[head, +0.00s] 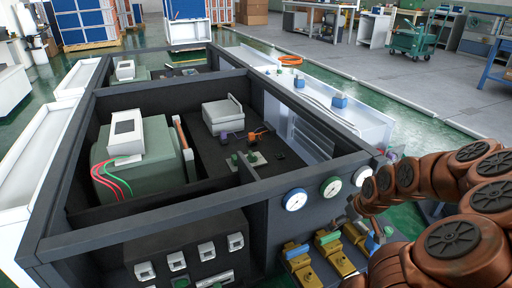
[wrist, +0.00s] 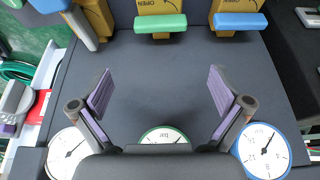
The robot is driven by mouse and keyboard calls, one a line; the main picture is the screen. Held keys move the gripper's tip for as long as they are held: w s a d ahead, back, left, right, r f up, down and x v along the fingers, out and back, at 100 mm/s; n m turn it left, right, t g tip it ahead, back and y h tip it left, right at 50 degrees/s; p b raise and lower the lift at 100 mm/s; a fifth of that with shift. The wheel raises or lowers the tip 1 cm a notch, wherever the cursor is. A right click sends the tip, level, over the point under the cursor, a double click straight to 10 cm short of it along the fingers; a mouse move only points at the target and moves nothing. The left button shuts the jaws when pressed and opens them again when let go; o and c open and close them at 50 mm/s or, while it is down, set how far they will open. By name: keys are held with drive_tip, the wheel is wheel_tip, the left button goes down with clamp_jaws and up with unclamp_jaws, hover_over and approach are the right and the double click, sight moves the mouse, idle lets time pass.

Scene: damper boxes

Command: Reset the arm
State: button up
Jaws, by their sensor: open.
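My gripper (wrist: 159,95) is open and empty in the wrist view, its two purple-padded fingers spread over a dark panel (wrist: 155,75). Ahead of it are a green-handled valve (wrist: 160,24) and a blue-handled valve (wrist: 240,21) on yellow bodies marked OPEN. Gauges lie below the fingers: a white one (wrist: 67,150) at left, a green-rimmed one (wrist: 163,136) partly hidden by my gripper, and a blue-rimmed one (wrist: 262,150) at right. In the head view my copper-coloured arm reaches in from the right to the panel's front corner. The gripper itself is mostly hidden there.
The dark open-topped box (head: 150,222) fills the head view's left and middle. It holds a green-grey unit (head: 150,165) and a light grey box (head: 222,115). A white ledge (head: 350,112) runs along its right side.

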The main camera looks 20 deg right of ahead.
drive_tip(key=s+a+r+g+p, duration=0.1)
drive_tip(key=a+r+p, duration=0.55)
drive_tip(key=r, duration=0.35)
drive_tip(key=s+a+r+n+g+p, duration=0.1)
drive_tip(key=a+r+p, duration=0.5)
drive_tip(key=r+p, duration=0.25)
drive_tip(key=s+a+r+g+p, duration=0.1)
drive_tip(key=a+r+p, duration=0.5)
drive_tip(key=r, duration=0.4)
drive_tip(key=s+a+r+g+p, duration=0.1)
drive_tip(key=s+a+r+p, duration=0.3)
drive_tip(key=r+p, duration=0.4)
drive_tip(key=s+a+r+g+p, duration=0.1)
drive_tip(key=s+a+r+p, duration=0.4)
drive_tip(key=r, duration=0.7)
drive_tip(key=s+a+r+g+p, duration=0.1)
drive_tip(key=s+a+r+p, duration=0.4)
drive_tip(key=r+p, duration=0.5)
drive_tip(key=shift+s+m+p, duration=0.3)
drive_tip(key=shift+s+p, duration=0.4)
drive_tip(key=shift+s, duration=0.55)
